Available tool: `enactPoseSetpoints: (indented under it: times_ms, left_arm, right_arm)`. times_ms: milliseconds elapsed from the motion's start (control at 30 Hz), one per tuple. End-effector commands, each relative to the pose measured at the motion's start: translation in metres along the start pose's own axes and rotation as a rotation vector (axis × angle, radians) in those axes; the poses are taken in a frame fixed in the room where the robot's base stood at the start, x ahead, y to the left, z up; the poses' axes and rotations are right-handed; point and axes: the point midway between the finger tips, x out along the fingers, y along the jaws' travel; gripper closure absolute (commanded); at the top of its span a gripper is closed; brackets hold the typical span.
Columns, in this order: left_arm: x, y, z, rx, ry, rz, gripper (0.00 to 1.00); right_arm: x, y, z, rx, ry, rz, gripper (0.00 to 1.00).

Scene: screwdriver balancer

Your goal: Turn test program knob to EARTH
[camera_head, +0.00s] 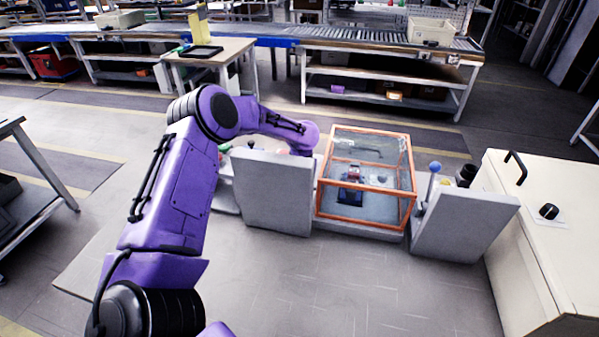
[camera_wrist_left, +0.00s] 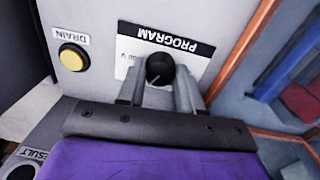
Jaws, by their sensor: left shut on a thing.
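The black program knob (camera_wrist_left: 160,70) sits on a grey panel under an upside-down label plate (camera_wrist_left: 166,48) reading PROGRAM in the left wrist view. Part of a marking ending in "0 V" shows beside the knob; the other markings, EARTH included, are hidden or unreadable. My left gripper (camera_wrist_left: 160,84) is shut on the knob, one finger on each side. In the head view my purple left arm reaches over a grey panel box (camera_head: 273,190), which hides the gripper and knob. My right gripper is not in view.
A yellow button (camera_wrist_left: 73,57) labelled DRAIN is left of the knob. An orange-framed clear enclosure (camera_head: 367,178) stands right of the panel box. Another grey box (camera_head: 462,226) with a blue-knobbed lever (camera_head: 434,168) and a cream cabinet (camera_head: 535,250) are farther right.

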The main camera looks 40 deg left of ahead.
Motion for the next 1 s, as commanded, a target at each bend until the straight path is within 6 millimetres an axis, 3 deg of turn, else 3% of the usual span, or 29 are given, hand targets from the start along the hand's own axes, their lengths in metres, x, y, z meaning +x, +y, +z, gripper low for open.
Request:
enactPoseSetpoints:
  times_ms: [67, 100, 133, 167, 500, 800, 1000]
  left_arm:
    - [-0.004, -0.001, 0.004, -0.003, -0.013, -0.005, 0.95]
    - [-0.004, -0.001, 0.004, -0.002, -0.012, -0.005, 0.52]
    - [-0.004, -0.001, 0.003, -0.002, -0.011, -0.004, 0.42]
    - [-0.004, -0.001, 0.003, -0.002, -0.01, -0.004, 0.39]
    - [-0.007, 0.0, 0.002, -0.004, -0.005, -0.003, 0.39]
    - [-0.073, 0.0, 0.003, -0.004, -0.009, -0.005, 0.39]
    - [-0.103, -0.002, 0.004, -0.003, -0.007, -0.002, 0.39]
  right_arm:
    - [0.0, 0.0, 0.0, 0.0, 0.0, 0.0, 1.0]
    - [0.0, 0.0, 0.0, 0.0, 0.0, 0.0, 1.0]
    - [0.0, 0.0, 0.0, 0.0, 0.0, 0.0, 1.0]
    - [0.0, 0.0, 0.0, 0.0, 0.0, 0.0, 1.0]
    - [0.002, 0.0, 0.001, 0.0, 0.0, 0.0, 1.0]
    - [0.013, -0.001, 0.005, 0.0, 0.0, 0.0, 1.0]
    - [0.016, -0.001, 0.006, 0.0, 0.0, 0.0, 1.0]
